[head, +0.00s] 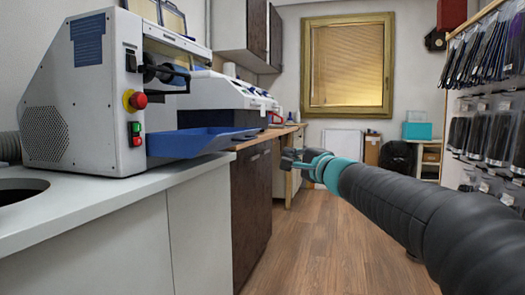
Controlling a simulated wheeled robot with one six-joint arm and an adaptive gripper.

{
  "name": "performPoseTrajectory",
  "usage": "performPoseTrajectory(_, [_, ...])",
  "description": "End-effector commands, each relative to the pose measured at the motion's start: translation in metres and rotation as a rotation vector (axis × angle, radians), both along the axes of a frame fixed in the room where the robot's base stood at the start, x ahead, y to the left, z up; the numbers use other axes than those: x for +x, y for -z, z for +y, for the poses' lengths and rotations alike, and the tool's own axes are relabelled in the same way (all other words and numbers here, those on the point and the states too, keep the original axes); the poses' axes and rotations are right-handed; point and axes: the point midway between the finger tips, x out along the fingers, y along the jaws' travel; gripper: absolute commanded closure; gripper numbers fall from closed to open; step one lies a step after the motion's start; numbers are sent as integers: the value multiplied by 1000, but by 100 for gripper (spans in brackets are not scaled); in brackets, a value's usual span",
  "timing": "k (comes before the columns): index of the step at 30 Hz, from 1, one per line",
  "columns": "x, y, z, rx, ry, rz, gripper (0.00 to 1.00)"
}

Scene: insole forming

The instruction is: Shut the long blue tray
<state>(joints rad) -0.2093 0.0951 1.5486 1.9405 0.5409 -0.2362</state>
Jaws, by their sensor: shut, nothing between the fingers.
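The long blue tray (195,141) juts out from the lower front of the white and grey machine (85,95) on the left counter. It stands out over the counter's front edge. My gripper (287,160) is to the right of the tray, apart from it, over the open floor. Its fingers look small and dark, with a teal wrist behind them; it is shut and empty. The inner end of the tray, where it meets the machine, is partly hidden.
The white counter (95,200) with a round dark opening (20,190) fills the left. Red and green buttons (135,133) sit beside the tray. Dark cabinets (250,200) run along the left. The wooden floor (310,250) is clear. Insoles hang on a right rack (485,110).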

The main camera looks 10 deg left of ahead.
Motion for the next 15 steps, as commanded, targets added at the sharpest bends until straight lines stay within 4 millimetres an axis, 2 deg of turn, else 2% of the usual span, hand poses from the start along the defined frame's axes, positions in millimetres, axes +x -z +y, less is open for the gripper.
performPoseTrajectory(5, [13, -2, 9, 14, 3, 2, 100])
performPoseTrajectory(15, [55, -9, 46, 11, 0, 2, 100])
